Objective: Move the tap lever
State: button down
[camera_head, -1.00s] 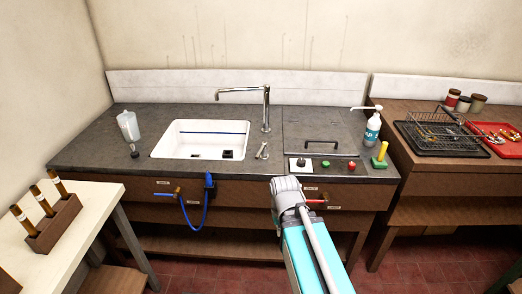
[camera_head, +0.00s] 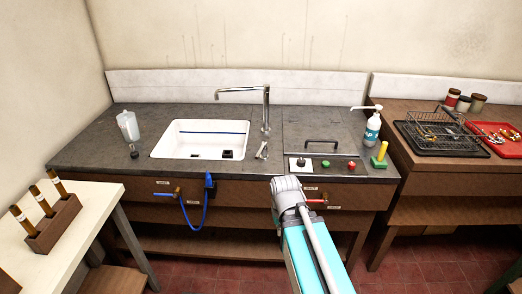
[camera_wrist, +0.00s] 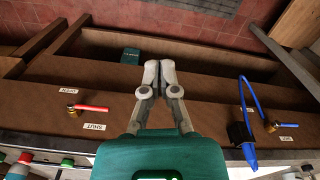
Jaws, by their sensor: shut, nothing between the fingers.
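A tap with a red lever and brass body (camera_wrist: 90,108) is on the brown cabinet front, at left in the wrist view. Labels reading OPEN (camera_wrist: 68,90) and SHUT (camera_wrist: 95,127) are near it. In the head view the red lever (camera_head: 318,202) shows just right of my arm. A second brass tap (camera_wrist: 271,127) with a short blue lever is at right in the wrist view; it also shows in the head view (camera_head: 177,191). My gripper (camera_wrist: 159,72) is shut and empty between the two taps, apart from both. My arm hides it in the head view.
A blue hose (camera_head: 205,213) hangs by the second tap. Above are the sink (camera_head: 165,148), its chrome faucet (camera_head: 266,110), and a panel with green (camera_head: 326,164) and red (camera_head: 351,166) buttons. A bottle rack (camera_head: 55,222) stands on the left table. Open floor lies in front.

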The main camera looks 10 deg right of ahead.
jog(key=c, duration=1)
grip_release()
jog(key=shift+w+f, duration=0.1)
jog(key=shift+o, duration=1.2)
jog(key=shift+w+d+f+n, duration=0.15)
jog(key=shift+w+n, duration=0.05)
jog(key=shift+n, duration=0.1)
jog(key=shift+o, duration=0.6)
jog(key=shift+w+d+f+n+h+b, duration=0.2)
jog(key=shift+w+n+h+b, duration=0.1)
jog(key=shift+h+b, duration=0.15)
jog(key=w+d+n+t+h+b, duration=0.2)
jog(key=w+n+t+h+b, duration=0.5)
jog(key=w+n, duration=0.55)
jog(key=w+a+r+n+t+b, duration=0.2)
jog(key=w+a+r+n+t, duration=0.1)
jog(key=n, duration=0.5)
jog(key=w+a+r+n+t+b, duration=0.3)
jog(key=w+a+n+t, duration=0.1)
jog(key=a+n, duration=0.4)
jog(key=shift+w+r+n+t, duration=0.35)
jog(key=shift+n+t, duration=0.4)
jog(key=shift+t, duration=0.15)
